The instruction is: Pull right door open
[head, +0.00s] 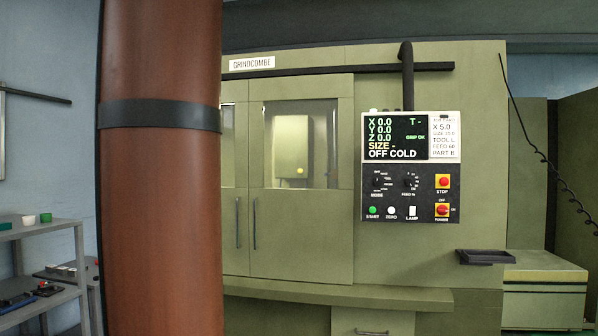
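The green machine labelled GRINDCOMBE stands ahead in the head view. Its right door (300,233) is a green panel with a window (295,145). The door appears shut, its left edge meeting the left door (234,205). A thin dark vertical handle (254,224) is on the right door near that seam. A matching handle (237,223) is on the left door. Most of the left door is hidden behind a brown column. Neither of my grippers is in view.
The thick brown column (160,220) with a black band stands close at left. A control panel (410,168) is right of the door, and a small dark tray (484,257) juts out at lower right. Grey shelving (42,228) is at far left.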

